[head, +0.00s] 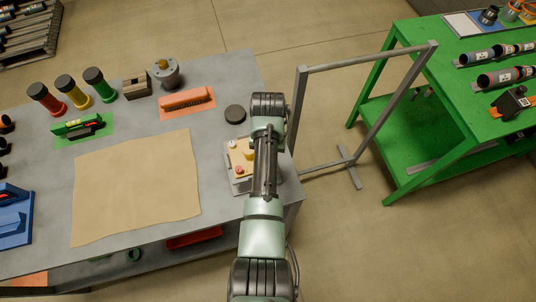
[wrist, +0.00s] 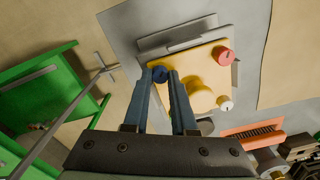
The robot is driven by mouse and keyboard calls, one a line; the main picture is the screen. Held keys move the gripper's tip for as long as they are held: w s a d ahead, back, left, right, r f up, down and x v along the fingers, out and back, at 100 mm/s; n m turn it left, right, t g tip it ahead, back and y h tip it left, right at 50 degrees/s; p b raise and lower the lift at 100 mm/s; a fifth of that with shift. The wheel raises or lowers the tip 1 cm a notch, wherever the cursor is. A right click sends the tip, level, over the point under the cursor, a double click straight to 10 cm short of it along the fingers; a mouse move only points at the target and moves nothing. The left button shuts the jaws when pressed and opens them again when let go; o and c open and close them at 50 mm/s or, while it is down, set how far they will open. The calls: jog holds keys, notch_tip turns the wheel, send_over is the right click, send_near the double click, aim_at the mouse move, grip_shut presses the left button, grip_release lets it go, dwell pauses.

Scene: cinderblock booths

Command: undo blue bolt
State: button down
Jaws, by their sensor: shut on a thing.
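The blue bolt (wrist: 160,74) stands at one corner of a yellow plate in the wrist view. My gripper (wrist: 163,79) is shut on it, with a fingertip on each side of its head. The yellow plate (wrist: 185,65) also carries a red bolt (wrist: 225,56), a white bolt (wrist: 226,106) and a raised yellow knob (wrist: 201,97). In the head view the plate (head: 236,160) sits near the table's right edge, partly behind my arm. The blue bolt and my fingertips are hidden there.
A grey table (head: 225,75) bears a tan sheet (head: 135,190), an orange brush-like block (head: 186,99), a dark round disc (head: 235,114) and several coloured cylinders at the back. A grey metal frame (head: 298,100) stands just right of the table, before a green table (head: 425,120).

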jog(key=n, duration=0.3)
jog(key=shift+s+f+n, duration=0.3)
dwell(0.3)
jog(key=c, duration=0.7)
grip_release()
jog(key=shift+w, duration=0.15)
jog(key=shift+w+r, duration=0.1)
jog(key=shift+r, duration=0.25)
notch_tip(320, 180, up, 12)
jog(key=shift+r+b, duration=0.25)
jog(key=shift+b, duration=0.05)
